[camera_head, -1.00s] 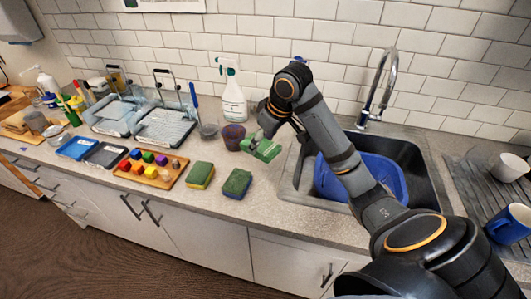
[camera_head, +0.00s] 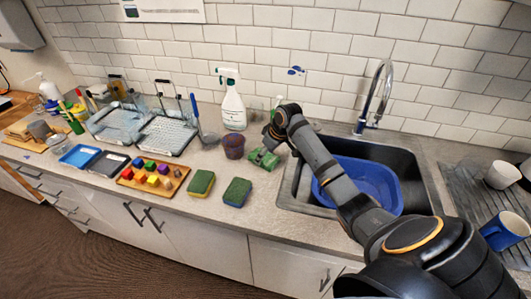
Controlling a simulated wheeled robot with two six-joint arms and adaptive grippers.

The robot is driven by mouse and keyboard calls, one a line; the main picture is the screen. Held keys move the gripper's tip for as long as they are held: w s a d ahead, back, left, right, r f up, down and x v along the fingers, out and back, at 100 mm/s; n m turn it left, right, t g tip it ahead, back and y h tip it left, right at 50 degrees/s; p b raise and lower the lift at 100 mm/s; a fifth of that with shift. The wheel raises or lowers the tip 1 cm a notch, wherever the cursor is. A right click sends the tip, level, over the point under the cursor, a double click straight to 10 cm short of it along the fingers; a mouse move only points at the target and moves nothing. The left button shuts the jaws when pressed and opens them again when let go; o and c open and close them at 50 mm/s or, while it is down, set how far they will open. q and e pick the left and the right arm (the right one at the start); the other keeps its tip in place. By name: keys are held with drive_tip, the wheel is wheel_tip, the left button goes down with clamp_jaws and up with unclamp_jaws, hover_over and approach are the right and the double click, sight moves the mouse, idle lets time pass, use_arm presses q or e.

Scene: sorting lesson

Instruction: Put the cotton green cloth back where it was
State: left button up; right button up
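The green cloth (camera_head: 263,158) lies on the counter to the left of the sink, just right of a dark purple cup. My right arm comes in from the right, across the sink. My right gripper (camera_head: 268,147) is down at the cloth, and its dark fingers cover part of it. The fingertips are too small and hidden to tell whether they are closed on the cloth. My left gripper is not in view.
The purple cup (camera_head: 233,147) and spray bottle (camera_head: 233,108) stand close by. A blue basin (camera_head: 377,178) sits in the sink. Wooden tray (camera_head: 157,193) with coloured blocks, left. Mugs stand on the right drainboard.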

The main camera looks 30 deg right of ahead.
drive_tip(key=o, duration=1)
drive_tip(key=shift+f, duration=0.15)
drive_tip(key=b+v, duration=0.1)
drive_tip(key=v, duration=1.1)
